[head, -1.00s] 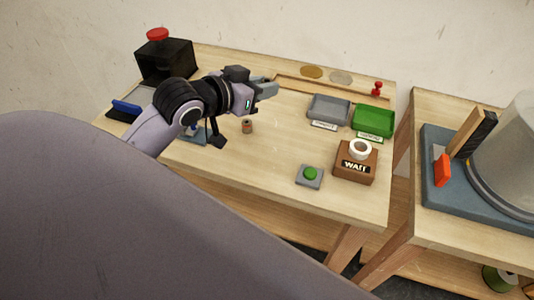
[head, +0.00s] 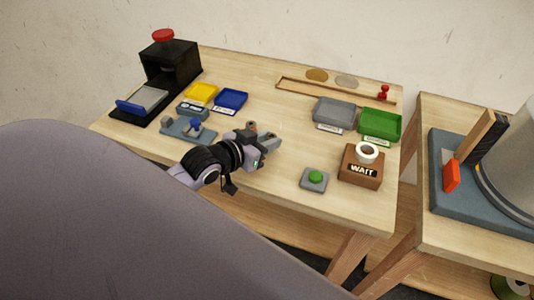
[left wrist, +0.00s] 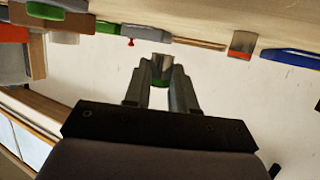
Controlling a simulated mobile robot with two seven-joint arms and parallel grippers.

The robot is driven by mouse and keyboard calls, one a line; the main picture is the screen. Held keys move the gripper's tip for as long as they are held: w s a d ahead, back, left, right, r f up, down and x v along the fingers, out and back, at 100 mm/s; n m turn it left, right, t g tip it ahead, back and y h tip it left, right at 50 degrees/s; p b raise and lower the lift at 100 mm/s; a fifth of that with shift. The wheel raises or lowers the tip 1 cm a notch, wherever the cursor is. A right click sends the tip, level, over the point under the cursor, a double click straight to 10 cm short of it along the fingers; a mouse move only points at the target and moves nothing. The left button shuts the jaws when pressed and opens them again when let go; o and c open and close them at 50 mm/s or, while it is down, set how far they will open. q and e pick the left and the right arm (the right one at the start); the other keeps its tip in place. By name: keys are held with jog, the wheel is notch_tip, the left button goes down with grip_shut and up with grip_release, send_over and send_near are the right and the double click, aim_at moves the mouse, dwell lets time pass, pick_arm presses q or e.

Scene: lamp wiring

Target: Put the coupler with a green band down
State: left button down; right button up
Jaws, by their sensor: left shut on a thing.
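My left gripper (head: 272,141) is low over the front middle of the table in the head view. In the left wrist view its fingers (left wrist: 160,80) are shut on a metal coupler with a green band (left wrist: 160,68), held at the fingertips. The head view does not show this coupler clearly. A second coupler, with a red band (left wrist: 242,45), stands apart from the gripper in the left wrist view. Whether the held coupler touches the table cannot be told. My right gripper is not in view.
Grey (head: 335,111) and green (head: 380,124) trays stand right of the gripper, yellow (head: 201,93) and blue (head: 231,99) trays behind left. A green button (head: 315,178) and a WAIT block (head: 360,172) are at front right. A black press (head: 170,65) stands far left. The table middle is clear.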

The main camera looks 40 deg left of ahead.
aim_at(267, 161)
pick_arm(q)
jog(key=shift+f, duration=2.05)
jog(key=shift+f, duration=0.15)
jog(key=c, duration=0.9)
grip_release()
